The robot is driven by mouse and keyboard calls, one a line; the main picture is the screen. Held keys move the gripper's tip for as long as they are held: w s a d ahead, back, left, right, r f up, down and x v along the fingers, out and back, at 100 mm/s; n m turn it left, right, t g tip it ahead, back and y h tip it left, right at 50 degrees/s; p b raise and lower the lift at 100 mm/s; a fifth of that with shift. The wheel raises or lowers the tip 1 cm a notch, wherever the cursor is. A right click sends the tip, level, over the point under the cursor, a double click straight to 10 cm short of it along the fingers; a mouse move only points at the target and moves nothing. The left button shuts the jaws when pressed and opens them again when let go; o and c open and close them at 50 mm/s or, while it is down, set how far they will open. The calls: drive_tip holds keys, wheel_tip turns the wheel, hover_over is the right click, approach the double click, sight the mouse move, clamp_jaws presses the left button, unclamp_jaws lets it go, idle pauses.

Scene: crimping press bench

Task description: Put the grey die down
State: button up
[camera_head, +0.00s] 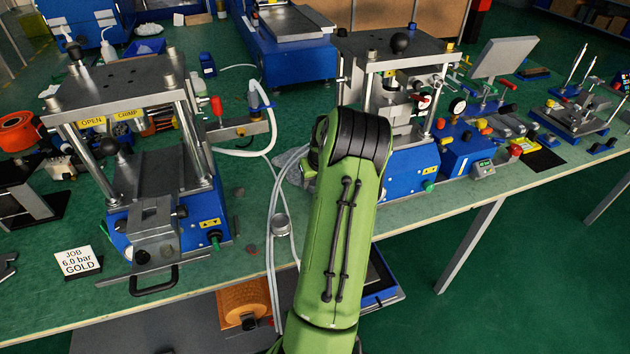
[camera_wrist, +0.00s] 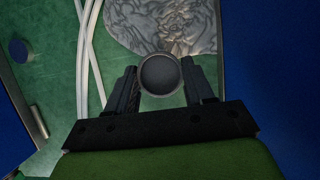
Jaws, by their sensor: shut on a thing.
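In the wrist view the grey die (camera_wrist: 160,76) is a round, dark grey piece with a paler rim, seen end-on. My gripper (camera_wrist: 160,66) is shut on it, with one dark finger on each side. A crumpled grey cloth (camera_wrist: 175,25) lies beyond the die, on the green bench top (camera_wrist: 55,75). The gap between die and surface cannot be judged. In the head view my green arm hides the gripper and the die.
Pale hoses (camera_wrist: 87,60) run beside the cloth. A blue disc (camera_wrist: 18,50) lies at the left. In the head view a press (camera_head: 155,170) stands left and another press (camera_head: 400,130) right of my arm. A small round grey piece (camera_head: 281,224) sits near the bench's front edge.

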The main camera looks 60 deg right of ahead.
drive_tip(key=o, duration=1.4)
drive_tip(key=shift+f, duration=0.1)
drive_tip(key=shift+c, duration=0.2)
drive_tip(key=p+v, duration=0.3)
drive_tip(key=v, duration=0.9)
